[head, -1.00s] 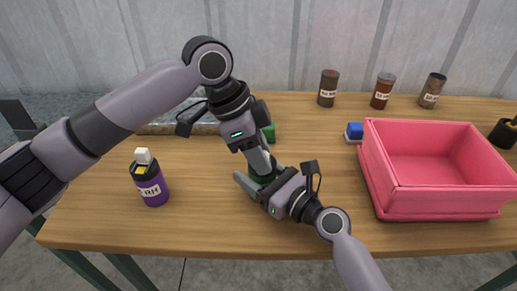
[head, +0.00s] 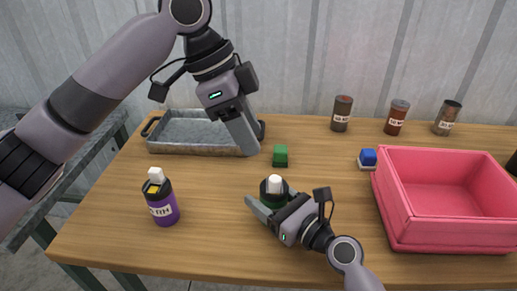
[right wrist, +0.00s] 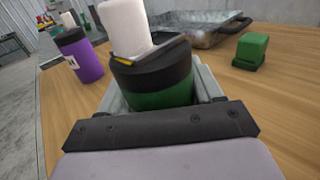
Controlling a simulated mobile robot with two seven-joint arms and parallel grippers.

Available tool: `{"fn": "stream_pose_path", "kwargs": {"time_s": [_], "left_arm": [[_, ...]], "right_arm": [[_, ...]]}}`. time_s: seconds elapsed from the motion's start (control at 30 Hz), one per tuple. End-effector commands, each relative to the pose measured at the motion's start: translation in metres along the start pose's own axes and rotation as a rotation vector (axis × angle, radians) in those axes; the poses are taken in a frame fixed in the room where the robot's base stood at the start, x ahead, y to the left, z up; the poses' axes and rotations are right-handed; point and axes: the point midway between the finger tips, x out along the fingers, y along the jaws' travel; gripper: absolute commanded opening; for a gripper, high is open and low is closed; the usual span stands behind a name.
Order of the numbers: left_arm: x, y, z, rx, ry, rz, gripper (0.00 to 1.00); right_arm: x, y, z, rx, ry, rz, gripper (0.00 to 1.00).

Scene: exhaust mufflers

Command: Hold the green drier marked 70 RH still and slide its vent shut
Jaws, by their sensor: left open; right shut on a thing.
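The green drier (head: 272,197) stands upright on the table, with a black top and a white knob (head: 274,183). It fills the middle of the right wrist view (right wrist: 160,93), where a thin yellow strip (right wrist: 127,61) shows beside the white knob (right wrist: 124,25). Its label is hidden in both views, so I cannot read the mark. My right gripper (head: 266,211) is shut around the drier's body. My left gripper (head: 250,145) is open and empty, up and back from the drier, in front of the metal tray's right end.
A purple bottle (head: 162,203) with a white knob stands to the left. A metal tray (head: 185,149) and a green block (head: 280,156) lie behind. A blue-and-white block (head: 367,159) and pink bin (head: 440,238) are right. Brown jars (head: 342,114) line the back.

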Motion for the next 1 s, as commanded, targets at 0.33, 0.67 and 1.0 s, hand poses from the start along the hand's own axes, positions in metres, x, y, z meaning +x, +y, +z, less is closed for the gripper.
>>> {"fn": "stream_pose_path", "kwargs": {"time_s": [0.33, 0.67, 1.0], "left_arm": [[-0.0091, 0.0001, 0.0003, 0.0, 0.0, 0.001, 0.45], [-0.0088, 0.0001, 0.0003, 0.0, 0.0, 0.0, 0.45], [-0.0087, 0.0001, 0.0003, 0.0, 0.0, 0.0, 0.45]], "right_arm": [[0.0, 0.0008, -0.0013, 0.001, 0.003, 0.002, 0.31], [0.0, 0.0007, -0.0009, 0.001, 0.002, 0.002, 0.95], [-0.0068, 0.0003, -0.0013, 0.001, 0.002, 0.0, 0.95]]}}
